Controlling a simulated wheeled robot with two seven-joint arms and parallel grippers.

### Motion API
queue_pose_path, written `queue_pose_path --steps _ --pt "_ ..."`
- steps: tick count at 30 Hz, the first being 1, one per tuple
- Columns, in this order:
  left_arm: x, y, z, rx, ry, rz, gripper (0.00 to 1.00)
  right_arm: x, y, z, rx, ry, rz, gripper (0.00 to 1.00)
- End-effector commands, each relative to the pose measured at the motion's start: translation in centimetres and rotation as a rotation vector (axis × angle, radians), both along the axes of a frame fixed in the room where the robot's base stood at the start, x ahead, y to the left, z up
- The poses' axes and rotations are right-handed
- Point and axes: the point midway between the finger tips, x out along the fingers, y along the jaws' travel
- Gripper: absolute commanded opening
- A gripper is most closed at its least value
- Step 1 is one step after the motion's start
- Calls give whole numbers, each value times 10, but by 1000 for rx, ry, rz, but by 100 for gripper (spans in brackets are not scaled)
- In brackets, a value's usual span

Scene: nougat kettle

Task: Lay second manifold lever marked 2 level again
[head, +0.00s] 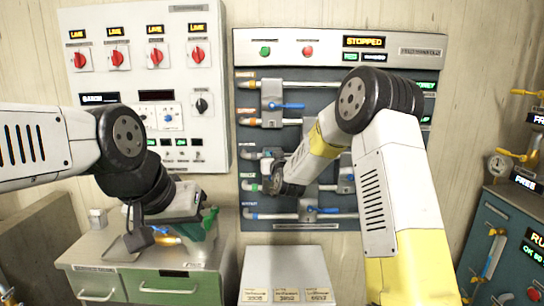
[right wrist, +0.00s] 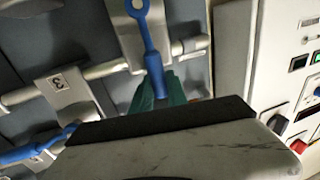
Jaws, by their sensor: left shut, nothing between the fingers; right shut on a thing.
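The blue lever (right wrist: 153,55) is held between the green fingertips of my right gripper (right wrist: 157,92) in the right wrist view. It lies steeply across its pipe, not along it. Its ring end sits on a pale plate (right wrist: 122,30) whose number I cannot read; the neighbouring plate (right wrist: 58,84) is marked 3 and has its own blue lever (right wrist: 35,148). In the head view my right gripper (head: 272,184) is at the left of the pipe panel, its fingertips and the held lever mostly hidden. My left gripper (head: 203,232) is shut and empty above the counter, away from the levers.
Other blue levers show on the pipe panel, one above (head: 288,106) and one below (head: 324,210). A switch panel (head: 185,80) with red knobs stands left. A grey counter (head: 85,250) and a pale box (head: 288,256) are below. My right arm covers the panel's right part.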

Motion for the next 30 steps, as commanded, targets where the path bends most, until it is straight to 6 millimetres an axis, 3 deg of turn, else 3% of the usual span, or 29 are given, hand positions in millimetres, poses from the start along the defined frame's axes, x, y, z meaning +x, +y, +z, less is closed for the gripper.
queue_pose_path --steps 17,30 --pt "0 0 0 0 0 0 0 0 -2 -1 21 1 0 0" --pt "0 0 0 0 0 0 0 0 -30 -7 298 3 -3 0"
